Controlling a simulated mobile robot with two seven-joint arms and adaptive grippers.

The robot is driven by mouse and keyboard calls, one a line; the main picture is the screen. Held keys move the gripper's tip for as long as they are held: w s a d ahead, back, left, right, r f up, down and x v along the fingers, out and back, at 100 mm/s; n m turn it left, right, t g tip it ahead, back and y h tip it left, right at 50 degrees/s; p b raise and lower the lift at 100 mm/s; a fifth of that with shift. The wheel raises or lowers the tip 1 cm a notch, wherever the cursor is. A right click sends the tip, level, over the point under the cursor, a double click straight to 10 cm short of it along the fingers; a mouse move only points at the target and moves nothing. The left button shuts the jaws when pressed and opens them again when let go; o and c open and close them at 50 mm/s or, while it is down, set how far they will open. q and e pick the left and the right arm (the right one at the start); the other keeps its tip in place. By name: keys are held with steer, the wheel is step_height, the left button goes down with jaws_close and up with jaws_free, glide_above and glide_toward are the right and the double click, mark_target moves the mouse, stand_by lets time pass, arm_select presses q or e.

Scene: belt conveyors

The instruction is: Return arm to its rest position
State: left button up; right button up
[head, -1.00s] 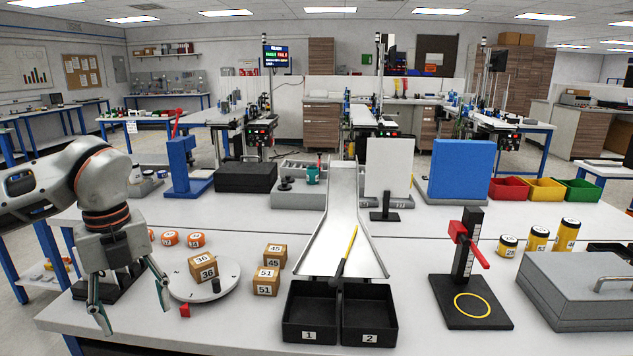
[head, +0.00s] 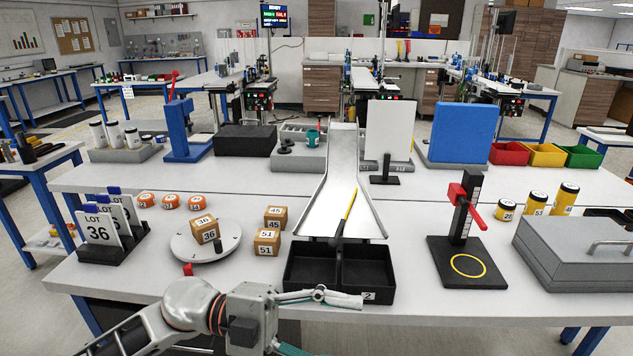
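My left arm comes in low at the left, and my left gripper (head: 328,326) points right in front of the table's front edge. Its two fingers are spread apart with nothing visible between them. The upper finger overlaps the front of the black two-compartment bin (head: 290,290) in the picture and hides its left number label. The lower finger is partly cut off by the bottom of the frame. I cannot tell whether the finger touches the bin. My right gripper is not in view.
A round grey plate (head: 179,247) bears a box marked 36 (head: 204,229). Boxes marked 51 (head: 267,242) and 45 (head: 275,217) stand nearby. LOT cards (head: 99,226) are at left. A metal chute (head: 335,205) slopes to the bin. A red-clamped stand (head: 467,250) is at right.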

arm_select(q)
steer(key=w+a+f+n+t+h, duration=0.2)
steer(key=w+a+n+t, duration=0.2)
steer(key=w+n+t, duration=0.7)
steer(key=a+f+n+t+y, duration=0.8)
steer(key=f+n+t+y, duration=0.15)
steer(key=f+n, duration=0.25)
steer(key=s+a+f+n+g+y, duration=0.2)
steer(key=s+a+f, duration=0.2)
steer(key=f, duration=0.4)
steer(key=s+a+f+n+g+y, duration=0.2)
steer(key=s+a+f+y, duration=0.1)
steer(key=s+f, duration=0.3)
steer(key=s+a+f+n+g+y, duration=0.1)
steer(key=s+a+f+g+y, duration=0.1)
steer(key=f, duration=0.8)
steer(key=s+a+y, duration=0.1)
steer(key=s+a, duration=0.1)
steer(key=s, duration=0.1)
steer(key=shift+a+n, duration=0.4)
